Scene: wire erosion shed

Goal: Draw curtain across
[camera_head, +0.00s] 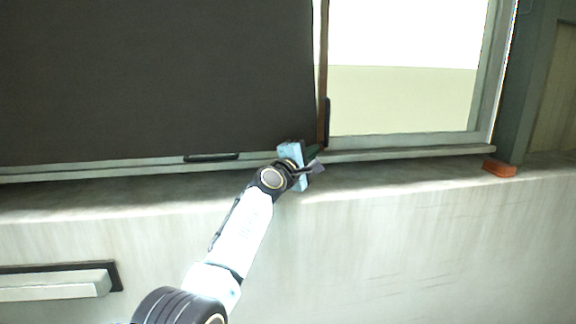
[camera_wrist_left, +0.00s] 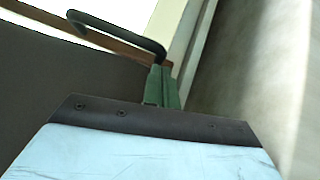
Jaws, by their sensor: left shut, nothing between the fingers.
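The dark curtain (camera_head: 160,80) hangs flat over the left part of the window, and its right edge has a brown strip (camera_head: 323,60). A black upright handle (camera_head: 327,115) sits at the strip's lower end. In the left wrist view the handle (camera_wrist_left: 118,32) is a dark bent bar beside the strip (camera_wrist_left: 80,30). My left gripper (camera_head: 315,152) is at the sill, just below the handle. Its green fingers (camera_wrist_left: 161,85) are shut with nothing between them; their tips look close to the handle's end, but contact cannot be told. My right gripper is not in view.
The right part of the window (camera_head: 405,95) is uncovered and bright. A second black handle (camera_head: 211,157) lies along the curtain's lower edge. The pale sill (camera_head: 400,165) is clear up to an orange block (camera_head: 499,168). A grey bar (camera_head: 55,284) juts from the wall at lower left.

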